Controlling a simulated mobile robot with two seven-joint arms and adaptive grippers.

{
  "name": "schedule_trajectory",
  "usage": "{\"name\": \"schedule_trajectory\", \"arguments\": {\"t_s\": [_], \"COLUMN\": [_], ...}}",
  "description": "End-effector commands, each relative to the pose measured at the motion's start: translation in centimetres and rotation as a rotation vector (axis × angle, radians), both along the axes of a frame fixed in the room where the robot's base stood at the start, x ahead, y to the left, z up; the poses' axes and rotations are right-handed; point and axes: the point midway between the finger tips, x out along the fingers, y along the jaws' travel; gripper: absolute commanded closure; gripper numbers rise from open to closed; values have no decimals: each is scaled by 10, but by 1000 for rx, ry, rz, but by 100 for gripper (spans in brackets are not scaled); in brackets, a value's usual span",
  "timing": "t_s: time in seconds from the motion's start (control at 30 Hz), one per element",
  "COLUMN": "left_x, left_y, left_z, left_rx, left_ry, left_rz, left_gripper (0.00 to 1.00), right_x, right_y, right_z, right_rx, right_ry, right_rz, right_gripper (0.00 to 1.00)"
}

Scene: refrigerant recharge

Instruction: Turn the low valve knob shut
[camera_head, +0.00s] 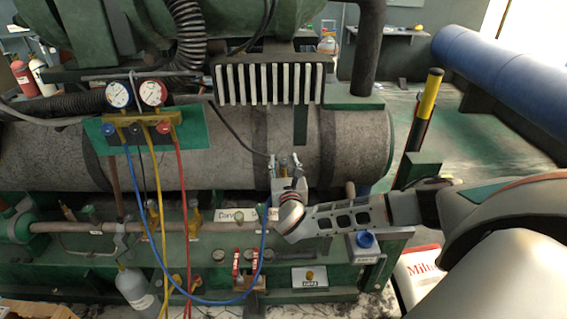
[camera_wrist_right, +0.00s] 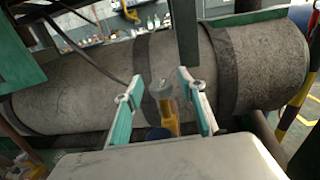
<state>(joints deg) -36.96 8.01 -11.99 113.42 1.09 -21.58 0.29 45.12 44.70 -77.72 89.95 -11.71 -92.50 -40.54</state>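My right gripper (camera_head: 284,165) is in front of the grey tank in the head view, its fingers pointing away from the camera. In the right wrist view the two teal fingers (camera_wrist_right: 160,103) are spread apart. Between them shows a small valve (camera_wrist_right: 163,97) with a grey top, a brass-yellow body and a blue part low down. I cannot tell whether a finger touches it. The gauge manifold (camera_head: 140,118) hangs to the left, with a blue knob (camera_head: 108,130) and a red knob (camera_head: 163,127), away from the gripper. No label marks the low valve knob. My left gripper is out of view.
The large grey tank (camera_head: 345,145) lies behind the gripper. Blue, yellow and red hoses hang from the manifold; the blue hose (camera_head: 220,302) loops below my right gripper. A yellow-black post (camera_head: 420,120) stands to the right.

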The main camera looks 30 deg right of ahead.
Motion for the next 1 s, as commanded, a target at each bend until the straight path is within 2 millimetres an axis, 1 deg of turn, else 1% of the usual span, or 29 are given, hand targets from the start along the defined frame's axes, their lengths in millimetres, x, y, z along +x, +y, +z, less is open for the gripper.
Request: {"name": "schedule_trajectory", "arguments": {"t_s": [0.1,0.3,0.33,0.37,0.4,0.47,0.77,1.0], "left_x": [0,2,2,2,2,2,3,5], "left_y": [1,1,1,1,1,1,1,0], "left_z": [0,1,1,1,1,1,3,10], "left_rx": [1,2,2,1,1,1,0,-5], "left_ry": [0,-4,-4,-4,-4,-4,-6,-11], "left_rz": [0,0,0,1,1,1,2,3], "left_gripper": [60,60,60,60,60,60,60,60], "right_x": [3,3,3,3,3,3,3,3], "right_y": [-1,-1,-1,-1,-1,-1,0,1], "right_z": [0,0,0,0,0,0,0,0], "right_rx": [1,1,1,1,1,1,3,5], "right_ry": [0,0,0,0,0,0,-1,1], "right_rz": [0,1,1,1,1,1,-14,-113], "right_gripper": [60,60,65,73,84,99,99,99]}}
